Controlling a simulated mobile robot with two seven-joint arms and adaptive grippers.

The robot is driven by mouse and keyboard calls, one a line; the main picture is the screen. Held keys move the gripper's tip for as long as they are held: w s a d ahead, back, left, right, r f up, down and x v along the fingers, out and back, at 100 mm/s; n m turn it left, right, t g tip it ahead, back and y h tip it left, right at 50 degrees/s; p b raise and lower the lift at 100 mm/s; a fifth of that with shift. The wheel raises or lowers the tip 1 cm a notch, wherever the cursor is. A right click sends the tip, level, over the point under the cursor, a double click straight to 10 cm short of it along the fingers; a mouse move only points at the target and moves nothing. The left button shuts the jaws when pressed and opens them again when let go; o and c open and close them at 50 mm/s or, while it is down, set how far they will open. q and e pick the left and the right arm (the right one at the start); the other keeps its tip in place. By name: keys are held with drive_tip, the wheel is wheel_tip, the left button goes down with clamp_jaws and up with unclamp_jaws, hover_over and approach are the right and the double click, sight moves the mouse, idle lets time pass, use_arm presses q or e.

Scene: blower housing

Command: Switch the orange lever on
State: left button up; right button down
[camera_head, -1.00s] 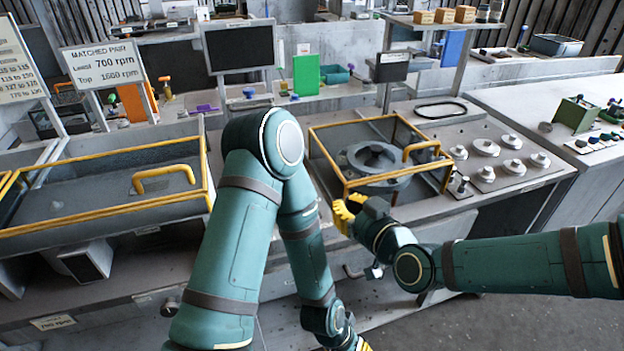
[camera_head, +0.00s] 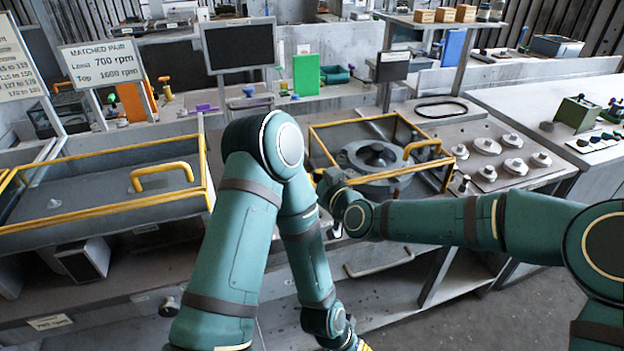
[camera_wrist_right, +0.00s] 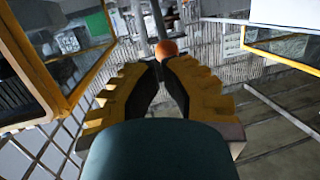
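The orange lever's round knob (camera_wrist_right: 166,48) shows in the right wrist view, just beyond my fingertips. In the head view I cannot make out the lever; my arms cover that area. My right gripper (camera_head: 319,176) is mostly hidden at the front left corner of the yellow-framed cover, between my left arm and the cover. In the right wrist view its yellow fingers (camera_wrist_right: 160,66) come together at the tips, with nothing between them. Whether the tips touch the knob is unclear. My left gripper (camera_head: 364,347) is low at the bottom edge, mostly cut off.
The yellow-framed clear cover (camera_head: 427,144) stands over a round grey housing (camera_head: 376,160), close to my right gripper. Another yellow-framed cover (camera_head: 160,178) is at left. Several grey knobs (camera_head: 487,146) sit on the panel at right. A black screen (camera_head: 239,47) stands behind.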

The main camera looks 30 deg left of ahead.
drive_tip(key=shift+w+a, duration=0.2)
drive_tip(key=shift+a, duration=0.2)
